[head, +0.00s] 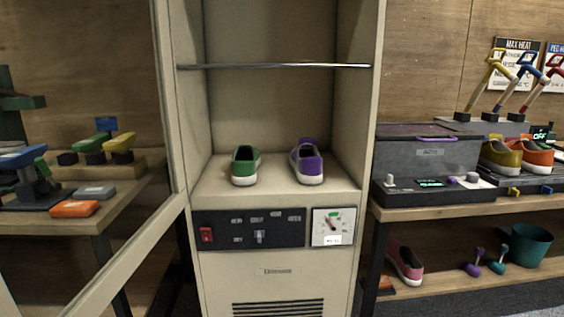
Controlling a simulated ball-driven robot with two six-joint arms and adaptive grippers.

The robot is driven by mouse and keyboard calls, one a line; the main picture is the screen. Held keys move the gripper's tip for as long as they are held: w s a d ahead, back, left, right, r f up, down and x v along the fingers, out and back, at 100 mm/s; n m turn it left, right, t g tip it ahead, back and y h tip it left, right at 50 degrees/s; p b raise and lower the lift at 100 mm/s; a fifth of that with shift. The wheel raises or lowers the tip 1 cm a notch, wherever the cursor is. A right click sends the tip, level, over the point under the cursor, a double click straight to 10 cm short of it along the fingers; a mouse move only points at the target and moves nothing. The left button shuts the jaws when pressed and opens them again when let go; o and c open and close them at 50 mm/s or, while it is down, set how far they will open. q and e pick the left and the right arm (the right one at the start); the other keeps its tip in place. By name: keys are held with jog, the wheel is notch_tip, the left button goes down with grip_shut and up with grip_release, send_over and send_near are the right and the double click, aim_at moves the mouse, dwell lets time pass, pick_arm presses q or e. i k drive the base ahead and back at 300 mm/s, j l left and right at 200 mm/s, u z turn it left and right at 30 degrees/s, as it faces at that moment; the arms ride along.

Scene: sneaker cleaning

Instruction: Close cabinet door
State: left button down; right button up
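The tall cream cabinet (278,272) stands in the middle of the head view with its inside exposed. Its door (128,243) is swung open to the left, and its pale frame runs down along the left side of the picture. A green shoe (245,166) and a purple shoe (307,163) stand apart on the cabinet floor, both with white soles. A metal rod (275,66) crosses the opening above them. Neither of my grippers shows in this view.
A control panel (248,229) with a red switch and a dial (333,227) sits below the shoes. A bench (470,205) on the right carries a grey box (425,153) and more shoes. A left table (85,222) with brushes stands behind the door.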

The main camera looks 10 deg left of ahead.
aim_at(94, 298)
jog(key=k+j, duration=0.1)
jog(key=j, duration=0.35)
jog(key=k+j, duration=0.1)
jog(key=j, duration=0.4)
jog(key=k+j, duration=0.15)
jog(key=j, duration=0.3)
jog(key=k+j+u, duration=0.1)
jog(key=j, duration=0.4)
